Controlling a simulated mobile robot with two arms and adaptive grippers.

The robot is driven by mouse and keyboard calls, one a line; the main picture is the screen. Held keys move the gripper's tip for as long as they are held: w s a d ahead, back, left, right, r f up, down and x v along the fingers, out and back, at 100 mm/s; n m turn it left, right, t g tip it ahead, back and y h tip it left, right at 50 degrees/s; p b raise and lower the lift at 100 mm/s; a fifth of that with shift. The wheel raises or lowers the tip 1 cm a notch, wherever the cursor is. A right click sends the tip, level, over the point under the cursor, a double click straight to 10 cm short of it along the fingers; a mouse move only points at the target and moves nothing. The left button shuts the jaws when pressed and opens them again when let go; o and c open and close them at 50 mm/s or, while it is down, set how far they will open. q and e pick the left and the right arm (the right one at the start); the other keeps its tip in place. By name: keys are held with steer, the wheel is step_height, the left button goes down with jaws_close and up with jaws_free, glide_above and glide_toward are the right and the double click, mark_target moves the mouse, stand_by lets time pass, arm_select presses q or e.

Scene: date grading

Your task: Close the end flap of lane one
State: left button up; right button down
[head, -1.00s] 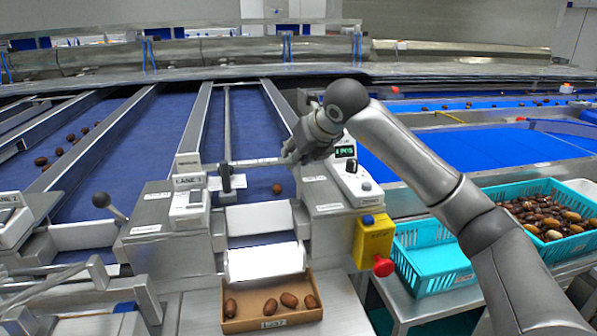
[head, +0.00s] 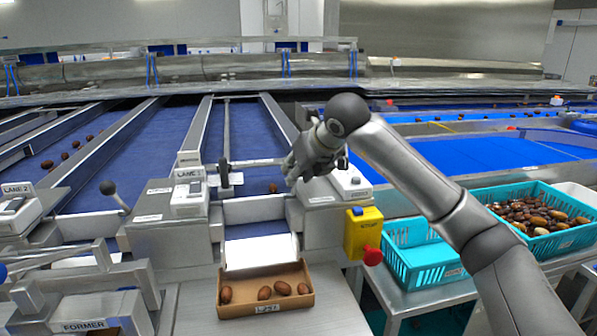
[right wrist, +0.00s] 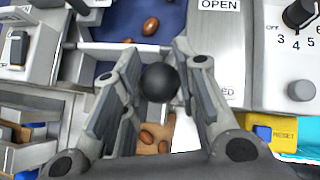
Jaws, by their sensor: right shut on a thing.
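Lane one has a blue belt (head: 245,130) and a "LANE 1" control box (head: 189,195) on its left. At its end a pale flap plate (head: 262,252) slopes down toward a cardboard box (head: 310,296). My right gripper (head: 292,178) is at the right side of the lane end. In the right wrist view its fingers (right wrist: 158,98) are around a black ball knob (right wrist: 158,82), shut on it. A plate (right wrist: 222,55) beside the knob reads "OPEN", with partly hidden lettering below. The knob is hidden in the head view. My left gripper is not in view.
The cardboard box holds several dates. A yellow stop box with a red button (head: 372,256) and turquoise crates (head: 420,262) stand at right, one full of dates. Lane two's ball lever (head: 108,188) is at left. A dark upright handle (head: 224,180) stands over lane one.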

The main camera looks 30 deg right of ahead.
steer(key=shift+s+f, duration=0.1)
steer(key=shift+f, duration=0.2)
steer(key=c, duration=1.1)
jaws_free()
steer(key=shift+r, duration=0.1)
steer(key=shift+r, duration=0.1)
steer(key=shift+r, duration=0.1)
steer(key=shift+s+r, duration=0.3)
steer(key=v, duration=1.1)
steer(key=shift+f, duration=0.1)
